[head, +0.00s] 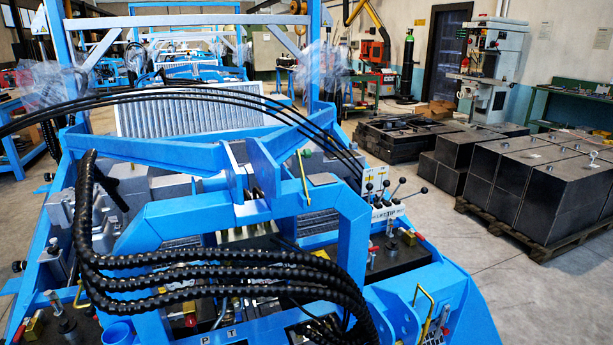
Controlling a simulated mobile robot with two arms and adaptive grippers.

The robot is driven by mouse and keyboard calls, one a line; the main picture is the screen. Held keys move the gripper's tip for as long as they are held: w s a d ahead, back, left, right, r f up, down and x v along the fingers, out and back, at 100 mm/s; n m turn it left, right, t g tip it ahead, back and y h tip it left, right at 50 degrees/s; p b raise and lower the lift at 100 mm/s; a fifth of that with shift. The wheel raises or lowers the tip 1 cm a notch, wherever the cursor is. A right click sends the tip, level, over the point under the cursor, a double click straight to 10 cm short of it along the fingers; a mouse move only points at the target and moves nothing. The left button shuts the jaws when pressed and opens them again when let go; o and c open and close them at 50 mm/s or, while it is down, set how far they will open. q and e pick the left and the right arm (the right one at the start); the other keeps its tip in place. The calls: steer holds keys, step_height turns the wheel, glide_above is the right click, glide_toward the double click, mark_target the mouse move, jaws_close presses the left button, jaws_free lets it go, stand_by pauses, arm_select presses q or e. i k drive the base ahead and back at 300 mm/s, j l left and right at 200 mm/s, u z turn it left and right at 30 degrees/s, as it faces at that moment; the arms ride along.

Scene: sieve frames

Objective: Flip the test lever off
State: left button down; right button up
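A control block (376,180) with several thin levers (402,187) stands on the blue machine frame, right of the middle in the head view. The levers have black ball knobs and lean at different angles. A white label plate (387,213) is on the front of the block, with print too small to read fully. I cannot tell which lever is the test lever, or whether it is on or off. Neither of my grippers shows in the head view.
Thick black hoses (215,283) loop across the front of the blue frame (345,215). Thin black cables arch toward the lever block. Black metal blocks (540,190) sit on a wooden pallet (545,245) at the right. The floor (450,235) between is clear.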

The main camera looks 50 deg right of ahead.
mark_target(424, 190)
steer(key=z, duration=2.45)
steer(key=i+l+u, duration=0.1)
steer(key=u, duration=0.65)
steer(key=i+l+u, duration=0.2)
steer(key=l+u, duration=0.15)
steer(key=l, duration=0.2)
steer(key=i+l+u, duration=0.1)
steer(key=l+u, duration=0.25)
steer(key=l, duration=0.2)
steer(key=l+u, duration=0.35)
steer(key=l, duration=1.2)
steer(key=i+l, duration=0.1)
steer(key=l, duration=0.85)
steer(key=i+j+u, duration=0.05)
